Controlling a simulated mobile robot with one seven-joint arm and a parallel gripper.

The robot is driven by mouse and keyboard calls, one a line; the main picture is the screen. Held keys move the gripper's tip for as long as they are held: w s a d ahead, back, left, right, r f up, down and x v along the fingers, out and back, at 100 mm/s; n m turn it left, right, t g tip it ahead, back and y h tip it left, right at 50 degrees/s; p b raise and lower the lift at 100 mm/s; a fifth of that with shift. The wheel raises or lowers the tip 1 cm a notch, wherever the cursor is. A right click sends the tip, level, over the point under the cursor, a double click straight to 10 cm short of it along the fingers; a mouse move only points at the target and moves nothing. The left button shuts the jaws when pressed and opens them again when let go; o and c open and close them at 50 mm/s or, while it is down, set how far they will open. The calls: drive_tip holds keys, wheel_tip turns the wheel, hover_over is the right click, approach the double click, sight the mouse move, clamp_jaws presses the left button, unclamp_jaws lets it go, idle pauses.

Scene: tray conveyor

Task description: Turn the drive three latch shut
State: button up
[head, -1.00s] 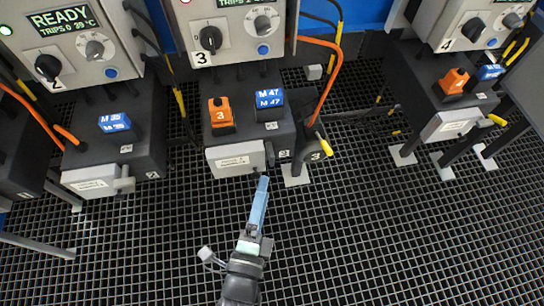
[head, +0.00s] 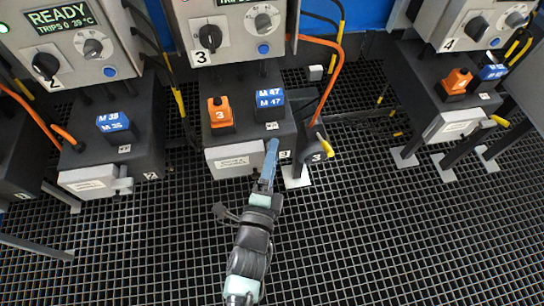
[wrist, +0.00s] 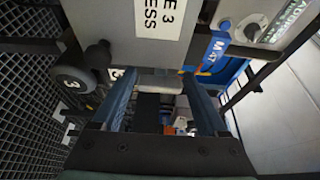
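The drive three unit (head: 240,118) stands in the middle of the head view, with a pale labelled cover (head: 232,161) on its front. The cover also shows at the top of the wrist view (wrist: 130,25). The latch sits at the cover's right end, mostly hidden behind my gripper in the head view. My gripper (head: 273,146) has its blue fingertips at that end. In the wrist view my gripper (wrist: 160,92) has its fingers wide apart, and a light grey bar (wrist: 158,79), seemingly the latch lever, lies between the tips. I cannot tell whether they touch it.
A dark round part marked 3 with a yellow handle (head: 324,147) sits just right of the latch. An orange block (head: 220,113) and a blue M 47 block (head: 270,104) stand on top of the unit. Open grating floor (head: 380,230) lies in front.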

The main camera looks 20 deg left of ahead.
drive_tip(key=c, duration=1.1)
drive_tip(key=shift+o, duration=0.2)
drive_tip(key=shift+f+n+b, duration=0.3)
drive_tip(key=shift+n+b, duration=0.3)
drive_tip(key=shift+b, duration=0.2)
drive_tip(key=shift+r+n+t+b, duration=0.1)
drive_tip(key=shift+n+t+b, duration=0.4)
drive_tip(key=shift+n+b, duration=0.2)
drive_tip(key=shift+r, duration=0.2)
drive_tip(key=o, duration=1.4)
drive_tip(key=p+v, duration=0.2)
drive_tip(key=v, duration=1.1)
drive_tip(key=shift+d+f, duration=0.1)
